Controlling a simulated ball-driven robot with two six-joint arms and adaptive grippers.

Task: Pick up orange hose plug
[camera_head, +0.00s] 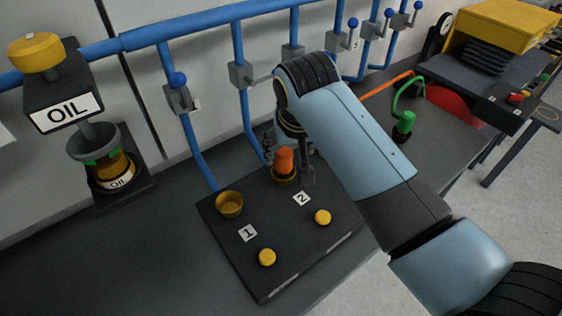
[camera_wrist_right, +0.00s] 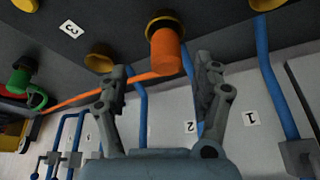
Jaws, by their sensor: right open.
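The orange hose plug (camera_head: 284,161) stands upright in the brass socket by label 2 on the dark box (camera_head: 236,246). In the right wrist view the plug (camera_wrist_right: 165,52) points down out of its socket, and its orange hose runs off to the left. My right gripper (camera_head: 289,155) is open, with its fingers on either side of the plug. In the right wrist view the gripper (camera_wrist_right: 161,72) shows the plug's end between its fingertips, with gaps on both sides. The arm hides part of the hose in the head view. My left gripper is not in view.
An empty brass socket (camera_head: 229,204) sits beside label 1, and yellow buttons (camera_head: 267,257) line the box's front. Blue pipes with valves (camera_head: 179,97) run along the wall behind. A green plug (camera_head: 404,125) stands to the right, and an oil dispenser (camera_head: 66,100) to the left.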

